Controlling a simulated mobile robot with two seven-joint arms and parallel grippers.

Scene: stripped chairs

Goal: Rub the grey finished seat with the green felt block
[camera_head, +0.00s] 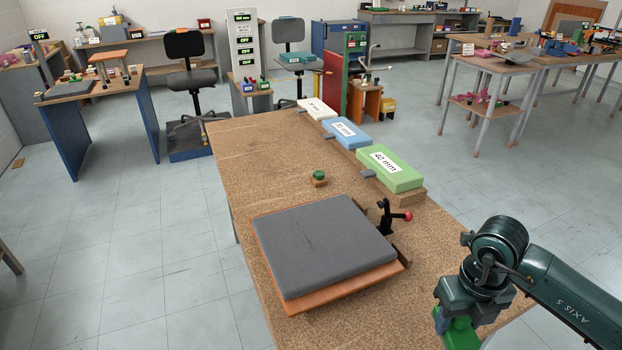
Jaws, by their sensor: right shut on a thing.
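The grey seat (320,240) lies flat on an orange-brown board (345,288) on the cork-topped bench. A dark line or crease shows near its middle. My right gripper (458,313) is at the lower right, over the bench's right edge, apart from the seat. It is shut on a green block (461,336), which looks like the felt block. The lower part of the block is cut off by the picture's edge. My left gripper is not in view.
A black clamp with a red knob (407,216) stands at the seat's right edge. A small green-topped wooden piece (319,178) sits behind the seat. Green (400,178), blue (345,134) and white (315,109) labelled blocks line the bench's far right side. Bare cork (250,160) lies at the back left.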

